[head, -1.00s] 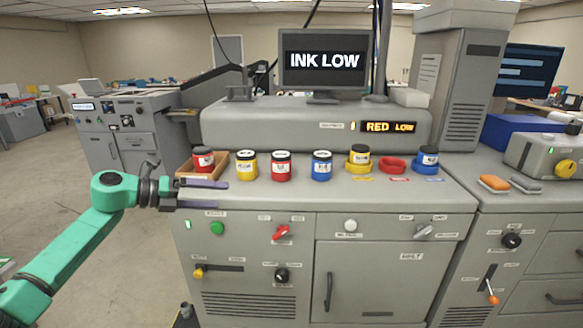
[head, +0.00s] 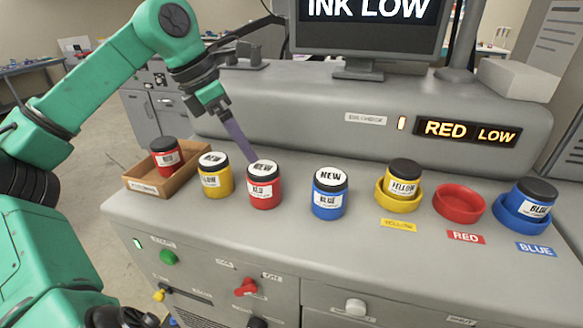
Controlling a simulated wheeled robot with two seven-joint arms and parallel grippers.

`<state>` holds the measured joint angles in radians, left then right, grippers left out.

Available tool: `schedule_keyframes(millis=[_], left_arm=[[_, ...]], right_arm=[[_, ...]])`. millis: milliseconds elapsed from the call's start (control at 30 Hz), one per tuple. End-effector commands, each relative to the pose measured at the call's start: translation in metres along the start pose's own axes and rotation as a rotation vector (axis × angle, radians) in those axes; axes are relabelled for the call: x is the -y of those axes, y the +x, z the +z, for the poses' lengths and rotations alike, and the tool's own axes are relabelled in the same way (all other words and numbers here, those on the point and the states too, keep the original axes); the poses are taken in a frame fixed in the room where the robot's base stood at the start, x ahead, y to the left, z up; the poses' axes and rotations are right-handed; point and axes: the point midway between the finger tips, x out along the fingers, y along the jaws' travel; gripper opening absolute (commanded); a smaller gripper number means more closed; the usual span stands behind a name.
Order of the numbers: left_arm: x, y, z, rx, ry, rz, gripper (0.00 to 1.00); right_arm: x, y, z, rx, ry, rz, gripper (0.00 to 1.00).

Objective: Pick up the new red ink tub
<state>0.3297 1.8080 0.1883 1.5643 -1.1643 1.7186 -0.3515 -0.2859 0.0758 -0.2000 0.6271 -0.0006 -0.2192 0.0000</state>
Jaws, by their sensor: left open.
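The new red ink tub (head: 264,190) stands upright on the console top, with a white-topped dark lid marked NEW. It is between the new yellow tub and the new blue tub. My left gripper (head: 250,157) comes down from the upper left, its purple finger tips just above and behind the red tub's lid. It is open and holds nothing. The fingers overlap in this view, and I cannot tell whether they touch the lid. My right gripper is not in view.
A new yellow tub (head: 215,180) and a new blue tub (head: 329,198) stand close on either side. A wooden tray (head: 168,185) holds another red tub (head: 165,157). At right, the red holder ring (head: 459,203) is empty; yellow (head: 403,178) and blue (head: 534,200) tubs sit in their rings.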

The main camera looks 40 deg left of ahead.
Motion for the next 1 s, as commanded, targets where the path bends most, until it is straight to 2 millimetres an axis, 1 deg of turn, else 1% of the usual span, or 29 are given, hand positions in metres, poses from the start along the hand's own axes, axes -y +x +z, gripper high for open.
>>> schedule_keyframes(millis=[67,133,300,400,467,567,633,700,800,967,1000], left_arm=[[0.001,0.007,-0.001,-0.004,0.003,0.001,1.00],[0.001,0.022,0.000,-0.003,0.003,-0.002,1.00],[0.001,0.068,0.000,-0.001,0.002,-0.005,1.00],[0.001,0.085,0.001,-0.001,0.001,-0.002,1.00],[0.000,0.091,0.001,-0.001,0.000,-0.002,1.00],[0.000,0.102,0.005,-0.003,-0.001,-0.004,1.00],[-0.001,0.113,0.009,-0.002,-0.001,-0.007,1.00],[-0.001,0.130,0.008,-0.001,-0.001,-0.004,1.00],[-0.002,0.142,0.007,-0.001,0.000,-0.001,1.00],[-0.002,0.144,0.006,0.000,0.000,0.000,1.00],[-0.002,0.144,0.006,0.000,0.000,0.001,0.92]], right_arm=[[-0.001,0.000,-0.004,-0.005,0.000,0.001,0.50],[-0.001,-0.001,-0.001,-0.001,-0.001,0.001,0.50],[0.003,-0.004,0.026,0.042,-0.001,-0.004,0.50],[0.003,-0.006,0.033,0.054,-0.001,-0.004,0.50],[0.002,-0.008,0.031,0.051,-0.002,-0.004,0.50],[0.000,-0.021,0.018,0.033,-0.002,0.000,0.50],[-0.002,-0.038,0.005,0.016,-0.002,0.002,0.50],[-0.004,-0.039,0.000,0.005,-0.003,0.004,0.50],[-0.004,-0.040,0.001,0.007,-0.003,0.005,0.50],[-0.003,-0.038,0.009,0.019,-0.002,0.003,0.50],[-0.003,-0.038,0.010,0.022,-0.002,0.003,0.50]])
